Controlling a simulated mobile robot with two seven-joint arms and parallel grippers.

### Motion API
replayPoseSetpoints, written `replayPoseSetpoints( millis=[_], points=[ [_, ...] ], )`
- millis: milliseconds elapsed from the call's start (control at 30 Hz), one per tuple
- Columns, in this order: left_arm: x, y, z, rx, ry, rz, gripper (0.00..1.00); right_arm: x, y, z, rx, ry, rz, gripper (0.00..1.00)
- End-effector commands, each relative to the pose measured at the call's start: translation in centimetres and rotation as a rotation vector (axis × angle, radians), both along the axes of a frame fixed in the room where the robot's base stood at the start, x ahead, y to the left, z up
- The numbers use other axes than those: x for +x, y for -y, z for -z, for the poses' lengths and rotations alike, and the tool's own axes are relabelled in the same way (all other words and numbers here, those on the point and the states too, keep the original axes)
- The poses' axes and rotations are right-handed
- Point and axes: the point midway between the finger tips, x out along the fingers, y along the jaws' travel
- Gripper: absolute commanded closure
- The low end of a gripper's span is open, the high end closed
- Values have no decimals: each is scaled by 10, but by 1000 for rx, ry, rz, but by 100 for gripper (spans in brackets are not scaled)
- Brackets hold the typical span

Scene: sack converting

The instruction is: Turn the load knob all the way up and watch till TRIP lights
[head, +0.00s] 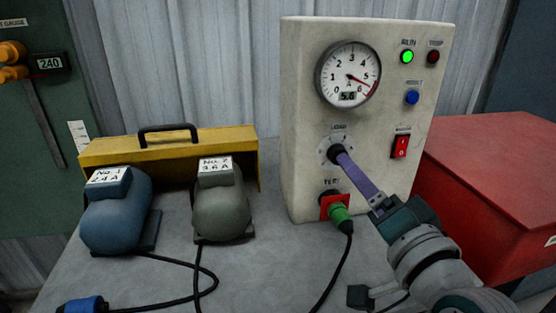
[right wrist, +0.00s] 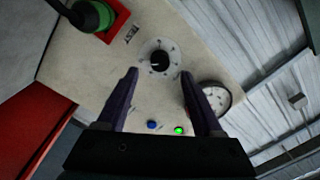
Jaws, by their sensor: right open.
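The cream test box (head: 302,110) stands on the bench with its black load knob (head: 335,150) on the front. The right wrist view shows the knob (right wrist: 159,60) face-on, just beyond and between my fingertips. My right gripper (head: 345,162) is open, its purple fingers pointing at the knob; it also shows in the wrist view (right wrist: 159,75). I cannot tell whether they touch it. The dial gauge (head: 348,74) has its needle near the red band and its display reads 5.6. The green RUN lamp (head: 407,57) is lit. The TRIP lamp (head: 433,57) is dark red, unlit. My left gripper is out of view.
A blue button (head: 412,97) and a red rocker switch (head: 400,146) are on the box's right side. A green plug (head: 340,217) sits in the socket below the knob. A blue motor (head: 115,215) and a grey motor (head: 221,212) stand left. A red case (head: 490,180) stands right.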

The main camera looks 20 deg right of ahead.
Motion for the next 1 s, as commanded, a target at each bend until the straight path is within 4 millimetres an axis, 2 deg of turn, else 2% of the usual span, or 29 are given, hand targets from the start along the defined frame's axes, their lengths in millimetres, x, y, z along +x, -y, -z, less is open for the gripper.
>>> replayPoseSetpoints(
  millis=[100,333,867,1000],
  points=[
    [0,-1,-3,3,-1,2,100,-24,-5,1,-1,-2,-1,32],
    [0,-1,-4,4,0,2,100,-50,-10,2,0,-1,-1,32],
    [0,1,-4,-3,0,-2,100,-52,-11,1,-1,1,-1,32],
    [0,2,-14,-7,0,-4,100,-49,-22,-5,-29,-52,-48,32]
  ],
)
